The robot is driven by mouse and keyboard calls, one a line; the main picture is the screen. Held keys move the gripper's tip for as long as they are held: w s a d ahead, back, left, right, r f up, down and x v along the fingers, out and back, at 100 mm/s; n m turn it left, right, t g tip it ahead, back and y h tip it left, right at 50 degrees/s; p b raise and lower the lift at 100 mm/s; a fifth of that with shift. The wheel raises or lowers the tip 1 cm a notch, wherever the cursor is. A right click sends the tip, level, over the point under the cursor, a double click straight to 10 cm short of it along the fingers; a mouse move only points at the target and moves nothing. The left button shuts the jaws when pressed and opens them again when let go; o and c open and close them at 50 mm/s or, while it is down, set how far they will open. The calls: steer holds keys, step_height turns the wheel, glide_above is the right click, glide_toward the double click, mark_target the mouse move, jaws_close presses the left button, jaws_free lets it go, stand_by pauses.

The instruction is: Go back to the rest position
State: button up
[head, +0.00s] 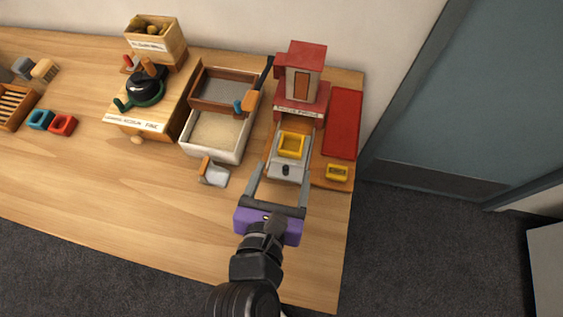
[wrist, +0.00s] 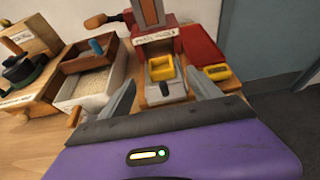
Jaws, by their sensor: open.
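My gripper (head: 280,180) is at the right part of the table, low in the head view, with its purple body towards me. Its two grey fingers are spread and nothing is held between them. In the wrist view the gripper (wrist: 163,98) also shows its fingers apart. Just beyond the fingertips, a yellow square tray (head: 291,145) sits on a grey slide (head: 285,170) in front of the red-roofed tower (head: 302,85). I cannot tell whether a finger touches the slide.
A white bin of pale grains (head: 217,155) and a brown box (head: 226,72) stand left of the tower. A scoop (head: 213,172) lies before them. A wooden stand with a black pot (head: 145,82) is further left. The front table (head: 150,195) is clear.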

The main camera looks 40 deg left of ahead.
stand_by(0.6)
step_height(320, 180, up, 4)
steer(key=s+a+m+y, duration=0.2)
steer(key=m+y, duration=0.2)
steer(key=m, duration=0.6)
steer(key=s+d+m+t+h, duration=0.1)
steer(key=d+m+t+h, duration=0.25)
steer(key=d+m, duration=1.85)
steer(key=s+d+m+h, duration=0.4)
steer(key=s+d+m, duration=0.1)
steer(key=d, duration=0.3)
steer(key=s+d+f+m+h, duration=0.1)
steer(key=s+d+m+h, duration=0.2)
steer(key=d, duration=0.6)
steer(key=shift+s+f+m+h, duration=0.3)
steer(key=shift+s+m+h, duration=0.05)
steer(key=shift+s+m, duration=0.85)
